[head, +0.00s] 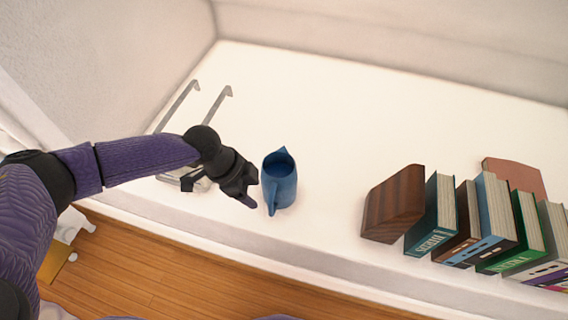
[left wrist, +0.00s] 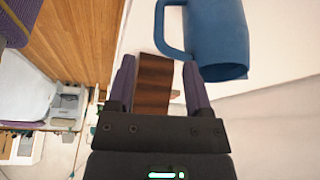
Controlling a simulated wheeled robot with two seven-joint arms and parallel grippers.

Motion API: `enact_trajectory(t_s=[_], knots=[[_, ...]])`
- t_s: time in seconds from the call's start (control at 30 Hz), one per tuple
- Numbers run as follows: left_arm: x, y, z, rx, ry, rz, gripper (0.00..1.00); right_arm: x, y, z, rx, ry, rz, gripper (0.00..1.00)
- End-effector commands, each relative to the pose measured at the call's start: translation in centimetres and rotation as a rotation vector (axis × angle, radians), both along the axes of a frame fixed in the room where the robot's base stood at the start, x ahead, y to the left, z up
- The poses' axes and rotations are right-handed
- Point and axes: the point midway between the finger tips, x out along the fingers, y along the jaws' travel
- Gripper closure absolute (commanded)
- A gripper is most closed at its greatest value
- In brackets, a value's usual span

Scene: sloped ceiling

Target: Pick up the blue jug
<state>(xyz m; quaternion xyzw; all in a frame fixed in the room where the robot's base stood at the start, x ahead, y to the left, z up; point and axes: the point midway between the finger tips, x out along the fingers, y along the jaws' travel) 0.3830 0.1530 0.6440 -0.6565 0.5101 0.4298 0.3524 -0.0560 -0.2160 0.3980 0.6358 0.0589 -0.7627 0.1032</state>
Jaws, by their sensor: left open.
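The blue jug (head: 281,183) stands upright on the white surface in the head view, with its handle toward the front edge. My left gripper (head: 252,194) is just left of the jug, open and empty. In the left wrist view the jug (left wrist: 217,38) is at the upper right, with its handle on its left side. The left gripper's fingers (left wrist: 159,85) are spread apart, and the handle and jug lie just beyond their tips. I cannot tell whether the right finger touches the jug. My right gripper is not in view.
A dark wooden block (head: 393,204) and a row of several books (head: 487,225) stand to the right of the jug. A metal rack-like thing (head: 212,110) is at the left, behind my arm. The surface (head: 370,120) behind the jug is clear. Wooden floor (head: 190,262) lies below the front edge.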

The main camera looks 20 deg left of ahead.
Motion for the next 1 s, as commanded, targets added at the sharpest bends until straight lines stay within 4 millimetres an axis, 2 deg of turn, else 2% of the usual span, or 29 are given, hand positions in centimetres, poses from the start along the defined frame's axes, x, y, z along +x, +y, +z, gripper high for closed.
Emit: enact_trajectory(t_s=[0.07,0.23,0.37,0.57,0.77,0.8,1.0], knots=[[0.0,-0.1,-0.4,0.000,0.001,-0.002,0.35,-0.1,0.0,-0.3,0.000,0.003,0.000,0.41],[0.3,-1.1,-3.5,0.001,0.005,-0.003,0.35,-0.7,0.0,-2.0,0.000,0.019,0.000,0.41],[0.5,-1.8,-5.1,0.001,0.003,-0.001,0.35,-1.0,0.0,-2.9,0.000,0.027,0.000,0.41],[1.0,-3.4,-9.3,0.001,0.005,-0.001,0.35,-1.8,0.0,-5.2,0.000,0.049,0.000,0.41],[1.1,-3.6,-9.2,0.002,0.000,0.000,0.35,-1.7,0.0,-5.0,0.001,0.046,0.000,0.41],[1.1,-3.6,-9.2,0.001,0.000,0.000,0.37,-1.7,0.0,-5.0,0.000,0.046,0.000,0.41],[1.1,-3.6,-9.1,0.001,0.000,0.000,0.79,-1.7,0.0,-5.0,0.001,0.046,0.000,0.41]])
